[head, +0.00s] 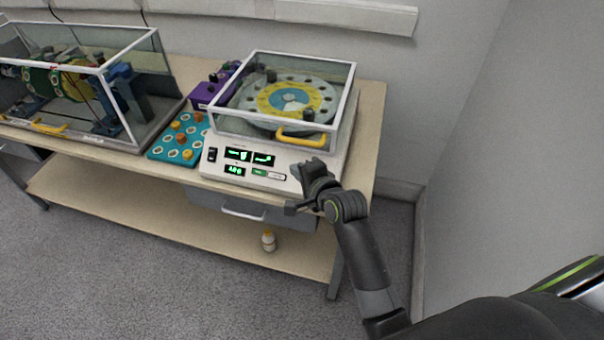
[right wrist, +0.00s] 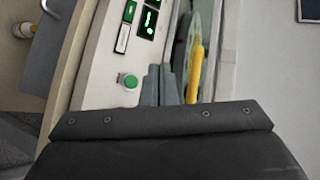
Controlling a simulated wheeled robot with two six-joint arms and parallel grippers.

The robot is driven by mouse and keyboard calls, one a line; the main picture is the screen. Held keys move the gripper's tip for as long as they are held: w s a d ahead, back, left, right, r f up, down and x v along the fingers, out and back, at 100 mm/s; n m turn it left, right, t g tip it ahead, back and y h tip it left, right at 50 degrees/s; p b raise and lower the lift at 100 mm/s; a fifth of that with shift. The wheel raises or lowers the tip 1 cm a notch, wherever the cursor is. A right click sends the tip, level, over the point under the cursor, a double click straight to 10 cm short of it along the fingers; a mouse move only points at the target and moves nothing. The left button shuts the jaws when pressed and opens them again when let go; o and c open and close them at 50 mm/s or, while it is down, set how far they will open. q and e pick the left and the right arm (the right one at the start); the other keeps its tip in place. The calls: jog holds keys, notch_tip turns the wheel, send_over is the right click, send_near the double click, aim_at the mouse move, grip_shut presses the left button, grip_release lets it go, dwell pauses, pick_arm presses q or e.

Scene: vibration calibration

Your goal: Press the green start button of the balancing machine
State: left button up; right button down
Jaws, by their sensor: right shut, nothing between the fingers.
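The balancing machine (head: 225,180) is a white unit with a clear lidded cover over a round disc (head: 290,97), on the right part of the bench. Its front panel has lit green displays (head: 237,154). The round green start button (right wrist: 130,81) shows in the right wrist view, left of the fingertips. In the head view I cannot make it out; my gripper is over that end of the panel. My right gripper (head: 311,171) is shut and empty, at the right end of the panel; its fingers (right wrist: 162,82) also show beside the button, apart from it in the picture. My left gripper is out of view.
A yellow handle (head: 301,137) sits on the cover's front, close to my right gripper. Left of the machine are a teal tray with knobs (head: 160,150), a purple box (head: 203,95) and another glazed machine (head: 142,78). A bottle (head: 268,240) stands on the lower shelf.

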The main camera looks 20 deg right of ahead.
jog(key=shift+w+d+f+b, duration=0.45)
jog(key=shift+w+f+b, duration=0.2)
jog(key=shift+f+b, duration=0.15)
jog(key=shift+w+d+f+b, duration=0.45)
jog(key=shift+w+f+b, duration=0.25)
jog(key=shift+f, duration=0.25)
jog(key=shift+w+d+f+b, duration=0.45)
jog(key=shift+w+f+b, duration=0.15)
jog(key=shift+f+b, duration=0.2)
jog(key=shift+w+f, duration=0.1)
jog(key=shift+d+f, duration=0.1)
jog(key=shift+f, duration=0.05)
jog(key=shift+w, duration=0.1)
